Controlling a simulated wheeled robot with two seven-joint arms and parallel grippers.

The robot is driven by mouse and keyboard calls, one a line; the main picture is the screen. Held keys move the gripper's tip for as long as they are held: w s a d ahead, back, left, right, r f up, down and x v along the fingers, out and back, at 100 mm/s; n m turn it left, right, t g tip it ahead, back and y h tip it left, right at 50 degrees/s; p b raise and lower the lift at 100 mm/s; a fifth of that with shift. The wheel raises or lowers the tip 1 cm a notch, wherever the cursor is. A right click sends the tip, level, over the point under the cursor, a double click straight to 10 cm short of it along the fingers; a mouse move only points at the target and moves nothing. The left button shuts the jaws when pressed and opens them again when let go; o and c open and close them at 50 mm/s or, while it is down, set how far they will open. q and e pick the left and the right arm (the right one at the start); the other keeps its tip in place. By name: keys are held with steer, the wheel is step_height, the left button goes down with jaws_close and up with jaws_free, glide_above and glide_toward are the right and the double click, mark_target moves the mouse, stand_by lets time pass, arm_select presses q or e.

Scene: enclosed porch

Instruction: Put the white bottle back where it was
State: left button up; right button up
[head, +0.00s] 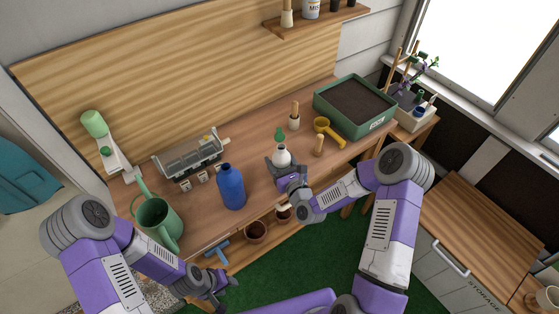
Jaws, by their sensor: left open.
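A white bottle (281,156) with a green top stands upright on the wooden bench (258,184), right of the blue bottle. My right gripper (283,168) is at the white bottle, its fingers in front of and beside the lower part, which they hide. I cannot tell whether they press on it. My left gripper (226,290) is open and empty, low in front of the bench's front edge.
A blue bottle (231,187) and green watering can (158,220) stand near the front edge. A metal rack (188,158) is behind them. A wooden-handled tool (294,116), yellow scoop (322,126) and green soil tray (355,123) are at the right. A wall shelf (325,20) holds bottles.

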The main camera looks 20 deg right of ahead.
steer(key=shift+f, duration=0.1)
steer(key=o, duration=1.1)
steer(key=shift+s+r, duration=0.2)
steer(key=s+d, duration=0.2)
steer(key=s, duration=0.9)
steer(key=shift+s, duration=0.25)
